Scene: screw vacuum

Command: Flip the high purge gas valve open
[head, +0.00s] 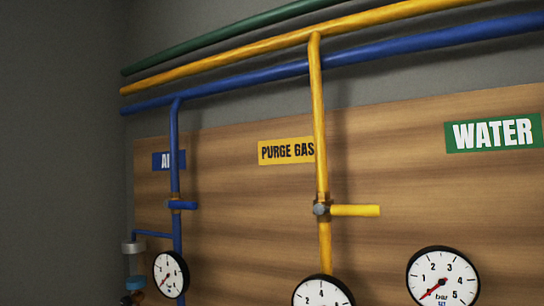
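The purge gas valve is on the yellow vertical pipe (318,120) right of the picture's middle. Its metal body (321,208) sits on the pipe, and its yellow lever (355,211) points right, across the pipe. A yellow sign reading PURGE GAS (286,151) is just left of the pipe, its right edge partly covered by it. A round gauge (322,294) is below the valve, cut off by the lower edge. My gripper is not in view.
A blue pipe (175,145) with a blue lever (183,205) stands left, beside a gauge (171,274) and a clear-bowled unit (134,262). A green WATER sign (493,133) and another gauge (442,277) are right. Green, yellow and blue pipes run across the top. The wooden panel (410,185) right of the lever is clear.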

